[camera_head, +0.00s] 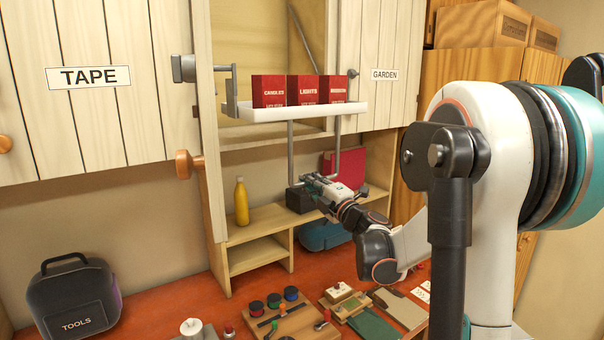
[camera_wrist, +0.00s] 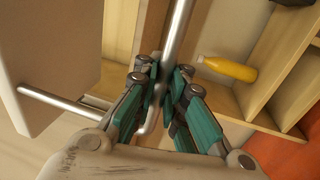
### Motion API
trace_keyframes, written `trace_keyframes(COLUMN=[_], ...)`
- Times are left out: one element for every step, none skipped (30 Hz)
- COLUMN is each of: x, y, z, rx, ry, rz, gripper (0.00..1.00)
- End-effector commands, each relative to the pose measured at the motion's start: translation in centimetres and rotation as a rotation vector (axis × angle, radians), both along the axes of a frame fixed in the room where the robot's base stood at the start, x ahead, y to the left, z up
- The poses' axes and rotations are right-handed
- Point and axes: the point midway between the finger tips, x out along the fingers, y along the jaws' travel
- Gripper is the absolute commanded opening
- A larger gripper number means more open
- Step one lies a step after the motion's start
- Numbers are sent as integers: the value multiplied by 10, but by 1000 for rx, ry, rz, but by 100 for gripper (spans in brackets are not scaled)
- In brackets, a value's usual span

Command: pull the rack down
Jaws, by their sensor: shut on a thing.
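The pull-down rack is a white tray (camera_head: 262,114) hung on metal arms in the open middle cupboard. Three red boxes stand upright on it, labelled candles (camera_head: 269,92), lights (camera_head: 303,90) and a third (camera_head: 337,90) whose label is hard to read. A U-shaped metal handle (camera_head: 291,150) hangs below the tray. My gripper (camera_head: 312,181) is at the bottom of this handle. In the wrist view, the teal fingers of my gripper (camera_wrist: 165,75) are closed around the metal bar (camera_wrist: 178,28). The tray's pale underside shows at the left of that view.
A yellow bottle (camera_head: 242,202) stands on the wooden shelf left of the handle, with a dark box (camera_head: 299,201) and a red binder (camera_head: 345,168) to the right. Below, the red worktop holds a tool bag (camera_head: 75,296) and a board of small items (camera_head: 285,318).

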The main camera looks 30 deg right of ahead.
Motion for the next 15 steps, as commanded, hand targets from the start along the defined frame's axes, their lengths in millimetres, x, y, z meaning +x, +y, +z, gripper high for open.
trace_keyframes(x=[-6,-9,-12,-14,-16,-18,-19,-20,-22,-22,-23,-24,-24,-25,-25], y=[0,0,-1,-1,-1,-1,-1,-1,-1,-1,-1,-1,-1,-1,-1], z=[-11,-14,-18,-20,-22,-25,-26,-28,-29,-30,-31,-32,-32,-33,-33], rx=[0,0,0,0,0,0,-1,-1,0,0,0,-1,-1,-1,-2], ry=[0,0,0,0,0,0,0,0,0,0,0,0,0,1,1], rz=[-2,-2,-1,-1,-1,-1,-1,-1,-1,-1,-1,-1,-1,-1,-1], gripper=[0,0,0,0,0,0,0,0,0,0,0,0,0,0,0])
